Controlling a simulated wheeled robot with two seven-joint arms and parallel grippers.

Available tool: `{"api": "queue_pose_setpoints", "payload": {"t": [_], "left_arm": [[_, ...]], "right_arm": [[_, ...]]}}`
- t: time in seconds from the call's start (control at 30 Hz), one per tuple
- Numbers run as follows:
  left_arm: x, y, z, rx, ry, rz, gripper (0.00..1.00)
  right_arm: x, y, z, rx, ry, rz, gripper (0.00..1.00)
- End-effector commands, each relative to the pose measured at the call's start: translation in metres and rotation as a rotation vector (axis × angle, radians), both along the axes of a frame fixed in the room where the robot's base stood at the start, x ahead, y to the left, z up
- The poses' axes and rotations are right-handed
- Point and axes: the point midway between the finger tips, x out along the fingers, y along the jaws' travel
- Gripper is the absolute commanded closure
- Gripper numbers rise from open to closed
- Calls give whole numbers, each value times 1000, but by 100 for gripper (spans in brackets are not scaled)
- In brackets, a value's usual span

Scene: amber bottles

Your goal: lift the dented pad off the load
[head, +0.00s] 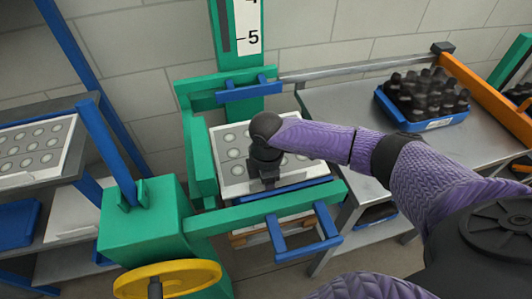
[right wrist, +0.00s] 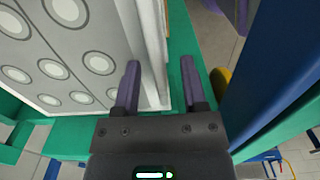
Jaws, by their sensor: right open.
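The dented pad (head: 228,150), a pale sheet with rows of round dimples, lies on top of the load inside the green lift frame. A blue edge (head: 290,191) of the load shows under its front side. In the right wrist view the pad (right wrist: 100,38) fills the upper left. My right gripper (head: 266,184) points down over the pad's front part and hides some of it. Its two fingers (right wrist: 161,85) are apart, with the pad's pale edge showing between them. Whether they touch the pad I cannot tell. My left gripper is not in view.
The green frame has a front beam (head: 240,215), blue brackets (head: 300,235) and a yellow handwheel (head: 168,279). A blue tray of dark bottles (head: 425,98) stands on the metal table (head: 345,105) at right. Another dimpled pad (head: 35,150) lies on the left rack.

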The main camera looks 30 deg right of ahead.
Motion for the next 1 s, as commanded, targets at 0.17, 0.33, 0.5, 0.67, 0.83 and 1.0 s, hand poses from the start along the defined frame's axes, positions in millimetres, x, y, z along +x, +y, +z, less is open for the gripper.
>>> {"api": "queue_pose_setpoints", "payload": {"t": [0.17,0.33,0.5,0.67,0.83,1.0], "left_arm": [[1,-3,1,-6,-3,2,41],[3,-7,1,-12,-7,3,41],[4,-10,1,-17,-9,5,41],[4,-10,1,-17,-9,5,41],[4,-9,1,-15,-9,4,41],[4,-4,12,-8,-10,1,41]], "right_arm": [[0,0,0,0,-1,0,46],[0,0,1,0,-1,0,79],[0,0,1,0,-1,0,100],[0,0,1,0,-1,0,100],[0,0,1,1,-1,-1,100],[1,0,27,1,-4,-1,100]]}}
